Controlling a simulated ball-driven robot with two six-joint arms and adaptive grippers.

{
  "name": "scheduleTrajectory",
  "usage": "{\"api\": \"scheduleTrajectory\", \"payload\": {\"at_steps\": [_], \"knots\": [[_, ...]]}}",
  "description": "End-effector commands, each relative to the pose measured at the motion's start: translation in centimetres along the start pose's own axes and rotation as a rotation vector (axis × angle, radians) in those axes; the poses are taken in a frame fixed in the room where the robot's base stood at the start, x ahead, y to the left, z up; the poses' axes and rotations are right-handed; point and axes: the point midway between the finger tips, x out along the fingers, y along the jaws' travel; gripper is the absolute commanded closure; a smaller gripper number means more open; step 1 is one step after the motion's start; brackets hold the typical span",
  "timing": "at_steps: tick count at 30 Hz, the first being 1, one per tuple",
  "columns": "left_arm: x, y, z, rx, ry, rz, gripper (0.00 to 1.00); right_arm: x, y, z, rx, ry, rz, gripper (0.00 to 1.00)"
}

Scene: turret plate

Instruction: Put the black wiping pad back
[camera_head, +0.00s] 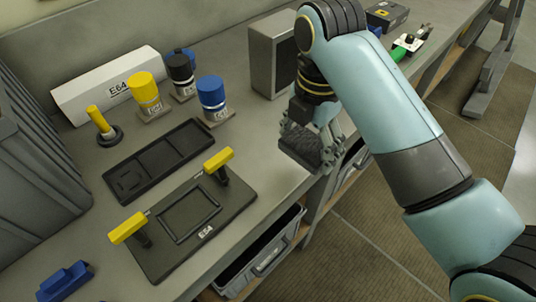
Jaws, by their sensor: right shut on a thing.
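The black wiping pad (298,148) is a dark block at the bench's front edge, right of the turret plate. My right gripper (318,135) comes down from above and is shut on it. The gripper's fingers and wrist cover part of the pad, and I cannot tell whether the pad touches the bench. A black tray with recessed compartments (118,181) lies flat on the bench to the left. My left gripper is not in view.
A dark plate with two yellow handles (233,205) lies at the front. Yellow (146,92), black (181,75) and blue (212,98) capped containers stand behind the tray. A grey box (267,60) stands near my right arm. An open drawer (265,255) juts below the edge.

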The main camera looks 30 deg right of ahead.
Motion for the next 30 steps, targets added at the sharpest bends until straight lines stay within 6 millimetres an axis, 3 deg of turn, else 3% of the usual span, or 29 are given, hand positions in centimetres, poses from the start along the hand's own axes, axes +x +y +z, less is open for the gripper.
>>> {"api": "scheduleTrajectory", "payload": {"at_steps": [3,10,14,22,30], "knots": [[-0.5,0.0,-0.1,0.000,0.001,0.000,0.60,1.7,3.1,-1.1,-0.001,0.004,0.000,0.47],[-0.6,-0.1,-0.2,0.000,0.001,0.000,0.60,4.3,7.1,-2.3,0.000,0.001,0.001,0.47],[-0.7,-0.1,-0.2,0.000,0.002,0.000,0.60,5.0,7.7,-2.5,0.000,0.000,-0.001,0.47],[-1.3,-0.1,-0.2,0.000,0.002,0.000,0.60,8.5,7.8,-2.4,0.001,-0.002,0.000,0.47],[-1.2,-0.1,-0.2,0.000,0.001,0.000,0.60,8.9,7.8,-2.4,0.001,-0.001,0.001,0.47]]}}
